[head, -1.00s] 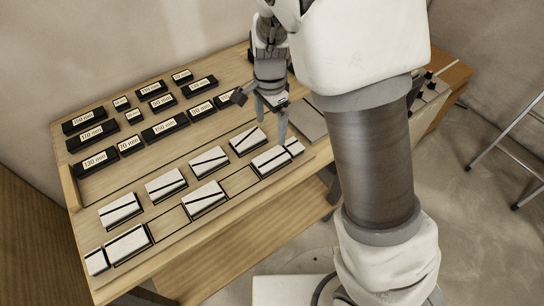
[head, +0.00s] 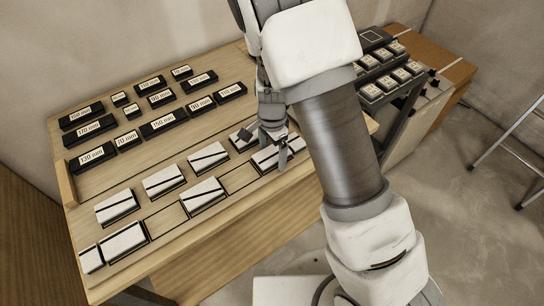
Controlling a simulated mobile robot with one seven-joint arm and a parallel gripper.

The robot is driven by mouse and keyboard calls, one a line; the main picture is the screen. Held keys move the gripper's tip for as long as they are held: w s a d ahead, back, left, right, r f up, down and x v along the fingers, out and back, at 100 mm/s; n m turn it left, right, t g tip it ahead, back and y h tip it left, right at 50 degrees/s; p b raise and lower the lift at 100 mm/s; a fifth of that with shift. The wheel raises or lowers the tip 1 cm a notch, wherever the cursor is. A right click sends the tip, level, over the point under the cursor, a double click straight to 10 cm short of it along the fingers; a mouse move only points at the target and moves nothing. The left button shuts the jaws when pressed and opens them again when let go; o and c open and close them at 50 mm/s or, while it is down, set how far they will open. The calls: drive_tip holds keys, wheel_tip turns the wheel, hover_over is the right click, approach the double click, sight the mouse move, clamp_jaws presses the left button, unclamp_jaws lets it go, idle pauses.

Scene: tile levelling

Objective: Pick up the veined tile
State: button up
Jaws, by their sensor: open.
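Several white tiles with dark lines across them lie in two rows on the front of the wooden bench. The back row has tiles at the left (head: 117,206), centre left (head: 164,181) and centre right (head: 208,157), and one partly hidden by my gripper (head: 243,141). The front row has a long tile (head: 124,241), a middle tile (head: 203,196) and a right tile (head: 264,160). I cannot tell which one is meant by veined. My gripper (head: 273,148) is open, pointing down over the right front tile; contact cannot be told.
Black blocks with millimetre labels (head: 164,124) stand in rows behind the tiles on the bench (head: 150,222). Small end pieces (head: 91,259) sit at the row ends. A dark rack of small pale tiles (head: 387,80) stands at the right, behind my arm.

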drive_tip(key=c, duration=1.5)
drive_tip(key=shift+o, duration=0.2)
drive_tip(key=shift+r, duration=0.1)
